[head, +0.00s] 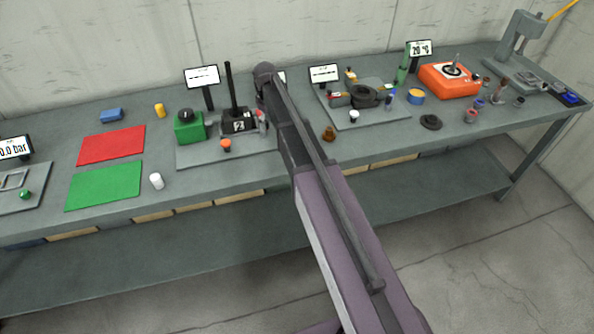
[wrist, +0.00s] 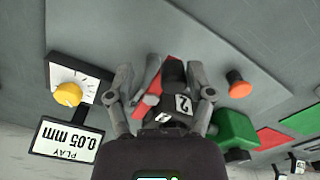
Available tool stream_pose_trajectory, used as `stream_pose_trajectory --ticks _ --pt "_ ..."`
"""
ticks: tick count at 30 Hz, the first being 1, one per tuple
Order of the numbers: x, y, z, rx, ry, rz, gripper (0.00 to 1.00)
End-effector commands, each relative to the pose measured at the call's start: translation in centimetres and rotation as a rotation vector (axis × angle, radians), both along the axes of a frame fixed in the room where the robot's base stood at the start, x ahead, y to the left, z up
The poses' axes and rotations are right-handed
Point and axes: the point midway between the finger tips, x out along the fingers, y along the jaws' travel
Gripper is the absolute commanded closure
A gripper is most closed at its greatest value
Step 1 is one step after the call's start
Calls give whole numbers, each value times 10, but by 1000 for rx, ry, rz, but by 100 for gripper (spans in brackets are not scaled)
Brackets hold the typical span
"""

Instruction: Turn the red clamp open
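The red clamp (wrist: 148,103) is a red lever beside the black block marked "2" (wrist: 183,104) in the wrist view. In the head view only a small reddish part of the clamp (head: 262,116) shows at the right side of the black block (head: 240,122), next to my arm. My gripper (wrist: 160,72) is open, with its fingers spread on either side of the clamp and block as seen from the wrist. No grip on the clamp shows. Whether a finger touches it, I cannot tell. In the head view my arm hides most of the gripper.
A tall black rod (head: 231,86) rises by the block. In the wrist view, a dial with a yellow knob (wrist: 68,93) and a "PLAY 0.05 mm" display (wrist: 66,140) are at left.

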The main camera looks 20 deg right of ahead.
Motion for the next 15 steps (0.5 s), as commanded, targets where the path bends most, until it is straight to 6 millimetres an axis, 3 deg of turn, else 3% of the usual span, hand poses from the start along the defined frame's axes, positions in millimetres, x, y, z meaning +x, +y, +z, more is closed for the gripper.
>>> stream_pose_trajectory --ticks 15 --pt "1 -2 43 0 0 35 33"
